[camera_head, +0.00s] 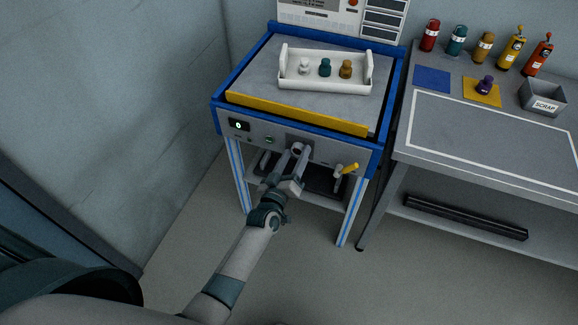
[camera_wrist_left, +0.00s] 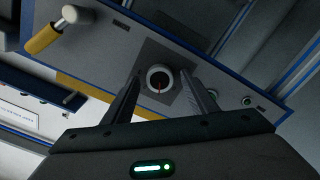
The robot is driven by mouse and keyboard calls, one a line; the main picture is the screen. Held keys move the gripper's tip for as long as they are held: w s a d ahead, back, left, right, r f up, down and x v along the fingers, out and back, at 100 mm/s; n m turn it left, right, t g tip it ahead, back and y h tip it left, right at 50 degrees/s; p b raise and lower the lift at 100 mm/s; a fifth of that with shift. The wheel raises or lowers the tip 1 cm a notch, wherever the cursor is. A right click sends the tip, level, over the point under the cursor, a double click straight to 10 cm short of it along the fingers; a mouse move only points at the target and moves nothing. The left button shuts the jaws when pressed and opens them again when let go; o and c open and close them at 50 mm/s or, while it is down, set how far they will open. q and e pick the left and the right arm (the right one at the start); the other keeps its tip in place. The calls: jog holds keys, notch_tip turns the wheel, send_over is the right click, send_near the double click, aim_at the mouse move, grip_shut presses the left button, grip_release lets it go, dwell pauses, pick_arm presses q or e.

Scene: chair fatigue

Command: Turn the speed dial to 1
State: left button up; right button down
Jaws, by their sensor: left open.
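The dial's markings are too small to read. My right gripper is not in view.
A yellow-handled lever (camera_head: 347,169) sticks out right of the dial. A white tray (camera_head: 302,83) with several small parts stands on the machine. A grey bench (camera_head: 480,150) with bottles and a scrap bin (camera_head: 543,97) is at the right.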

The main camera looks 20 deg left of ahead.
pick_arm(q)
jog(key=shift+s, duration=0.45)
jog(key=s+b, duration=0.1)
jog(key=s, duration=1.5)
jog(key=shift+s+a+b, duration=0.25)
jog(key=shift+a+b, duration=0.05)
jog(key=shift+b, duration=0.05)
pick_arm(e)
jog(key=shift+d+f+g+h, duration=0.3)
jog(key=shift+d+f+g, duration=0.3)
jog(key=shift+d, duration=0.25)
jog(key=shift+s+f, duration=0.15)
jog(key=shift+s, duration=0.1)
